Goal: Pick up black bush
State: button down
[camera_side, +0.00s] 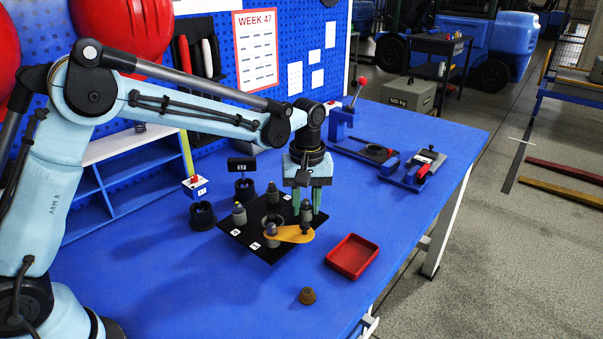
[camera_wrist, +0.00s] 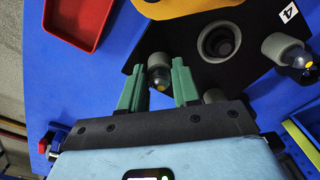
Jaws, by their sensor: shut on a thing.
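My gripper (camera_side: 306,207), with green fingers, is low over the right side of a black mat (camera_side: 245,238). It is shut on a small grey piece with a dark, rounded end (camera_side: 306,213). In the wrist view this piece (camera_wrist: 159,75) sits between the fingertips (camera_wrist: 158,66) and shows a yellow tip. I cannot tell if it is clear of the mat. I cannot tell which piece is the black bush.
An orange plate (camera_side: 291,234) lies at the mat's front right, beside a grey ring. Several grey pieces stand on the mat. A red tray (camera_side: 353,257) is to the right, and a brown stepped piece (camera_side: 307,296) is in front. Fixtures (camera_side: 413,168) stand at the back right.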

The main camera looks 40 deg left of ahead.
aim_at(305, 217)
jog(key=shift+a+f, duration=0.1)
jog(key=shift+f, duration=1.95)
jog(key=c, duration=0.8)
grip_release()
jog(key=shift+w, duration=0.1)
